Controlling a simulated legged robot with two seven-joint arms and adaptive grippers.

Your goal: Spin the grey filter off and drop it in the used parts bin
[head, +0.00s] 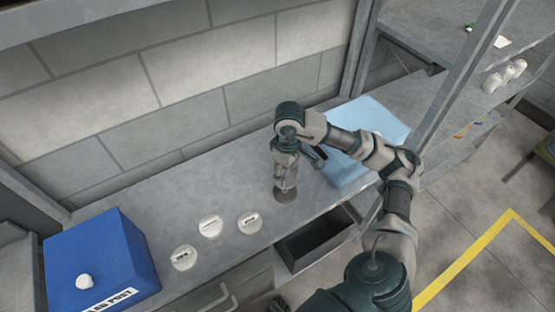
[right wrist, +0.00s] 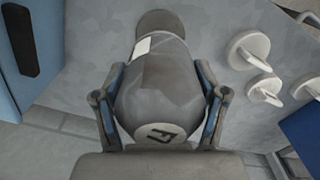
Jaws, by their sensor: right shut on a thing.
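My right gripper (head: 286,170) points down over the grey bench. In the right wrist view my right gripper (right wrist: 160,85) is shut on the grey filter (right wrist: 165,80), one finger on each side. The filter has a pale patch on its side and a dark mark on its pale near end. A grey round disc (right wrist: 157,22) shows beyond its far end, and in the head view the disc (head: 285,196) is on the bench below the gripper. I cannot tell whether filter and disc touch. A dark open bin (head: 320,241) is at the bench's front edge; its label is not seen.
A blue box (head: 98,262) with a white knob stands at the left. Three white round pieces (head: 210,226) sit on the bench between it and the gripper. A light blue box (head: 362,118) stands close behind my right arm. Several white containers (head: 505,76) stand at far right.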

